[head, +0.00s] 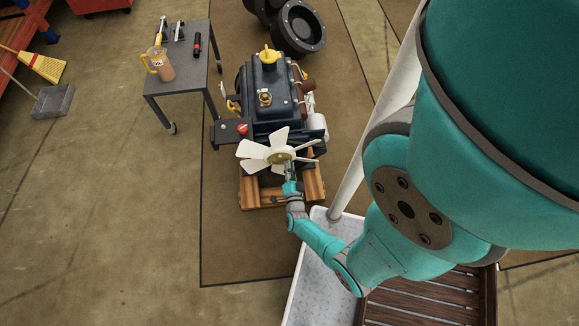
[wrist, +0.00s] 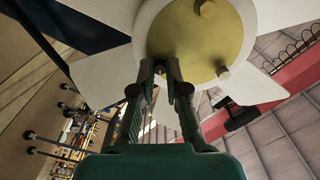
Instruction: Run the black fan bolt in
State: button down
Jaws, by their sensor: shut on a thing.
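The white fan (head: 254,149) is mounted on the front of the dark engine (head: 268,82), with a brass-coloured hub that fills the upper part of the wrist view (wrist: 190,38). My gripper (head: 289,177) is at the lower side of the hub. In the wrist view its fingertips (wrist: 161,74) are shut on the small black fan bolt (wrist: 160,67) at the hub's lower left edge. How deep the bolt sits is hidden.
The engine rests on a wooden pallet (head: 252,193). A grey cart (head: 184,78) at its left holds a jug (head: 161,63) and tools. Dark wheels (head: 297,27) lie behind the engine. A broom (head: 42,65) and dustpan (head: 53,101) are far left.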

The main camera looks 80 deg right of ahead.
jog(key=m, duration=0.6)
jog(key=shift+a+f, duration=0.1)
jog(key=shift+s+m, duration=0.1)
jog(key=shift+m, duration=0.2)
dwell(0.3)
jog(key=c, duration=1.2)
grip_release()
jog(key=shift+v, duration=5.9)
jog(key=shift+a, duration=0.1)
